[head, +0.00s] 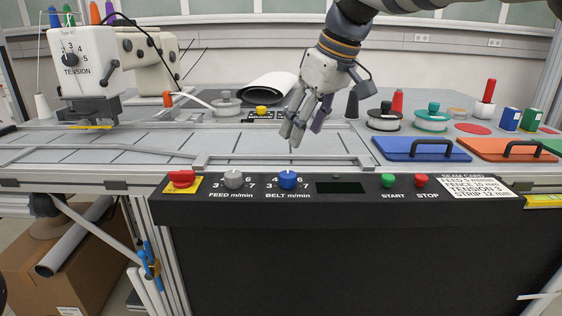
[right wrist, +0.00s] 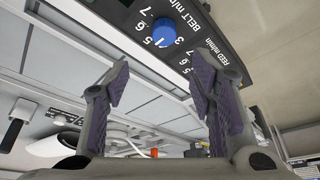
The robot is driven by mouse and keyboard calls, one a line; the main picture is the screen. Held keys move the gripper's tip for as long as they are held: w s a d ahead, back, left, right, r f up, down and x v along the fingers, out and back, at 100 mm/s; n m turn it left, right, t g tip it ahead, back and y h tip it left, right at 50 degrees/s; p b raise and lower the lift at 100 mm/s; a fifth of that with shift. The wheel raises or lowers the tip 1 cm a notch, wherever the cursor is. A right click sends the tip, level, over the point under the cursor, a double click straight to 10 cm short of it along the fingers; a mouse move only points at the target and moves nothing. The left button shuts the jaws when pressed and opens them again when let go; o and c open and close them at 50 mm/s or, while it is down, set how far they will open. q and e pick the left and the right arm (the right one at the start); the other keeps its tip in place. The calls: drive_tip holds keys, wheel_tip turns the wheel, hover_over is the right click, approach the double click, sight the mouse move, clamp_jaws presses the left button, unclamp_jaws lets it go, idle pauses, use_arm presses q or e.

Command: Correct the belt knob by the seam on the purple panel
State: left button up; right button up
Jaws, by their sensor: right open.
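The blue belt knob (head: 288,180) sits on the black front control panel (head: 340,205), above the label BELT m/min. The knob also shows in the right wrist view (right wrist: 164,32), beyond the fingers. My right gripper (head: 300,132) is open and empty, fingers down, above the table behind the knob, apart from it. It also shows open in the right wrist view (right wrist: 160,88). A white seam card (head: 478,190) reads feed 5 m/min, tension 3. No purple panel is visible. My left gripper is not in view.
A grey feed knob (head: 233,179) and red switch (head: 181,179) are left of the belt knob. The green start button (head: 387,181) and red stop button (head: 421,181) are right. Blue (head: 400,155) and orange (head: 485,155) handled panels lie behind. A sewing machine (head: 85,65) stands left.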

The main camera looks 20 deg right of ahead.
sight(288, 174)
drive_tip(key=x, duration=0.7)
drive_tip(key=s+x, duration=0.1)
drive_tip(key=x, duration=0.3)
drive_tip(key=shift+f, duration=0.15)
drive_tip(key=c, duration=1.1)
